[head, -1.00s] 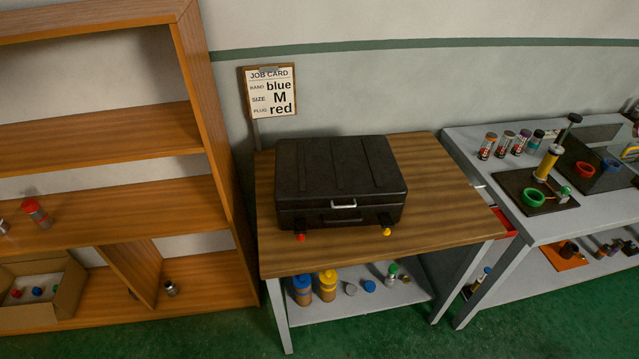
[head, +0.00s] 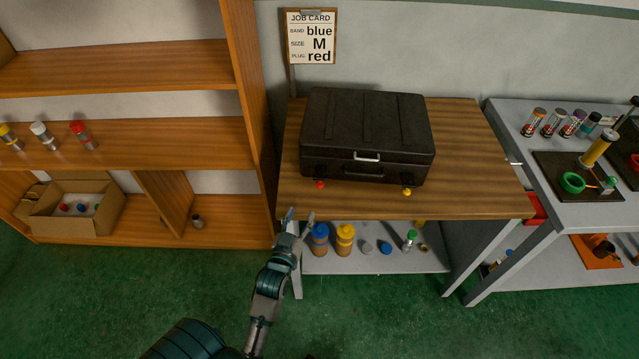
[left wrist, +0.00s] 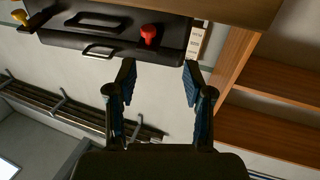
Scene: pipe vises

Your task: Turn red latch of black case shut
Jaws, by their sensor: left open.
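The black case (head: 367,135) lies closed on the wooden table, its handle side facing me. Its red latch (head: 320,184) is at the front left, and its yellow latch (head: 407,191) is at the front right. My left gripper (head: 298,216) is open and empty, below and left of the red latch, by the table's front left edge. In the left wrist view the picture is upside down; the red latch (left wrist: 149,34) shows just beyond the open fingers (left wrist: 157,84), not touching them. The yellow latch (left wrist: 20,16) is at the far left there. My right gripper is not in view.
The wooden table (head: 462,150) has bare room right of the case. Bottles and caps stand on its lower shelf (head: 372,262). A wooden shelf unit (head: 252,130) stands close on the left. A grey workbench (head: 590,212) is on the right. A job card (head: 311,38) hangs behind.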

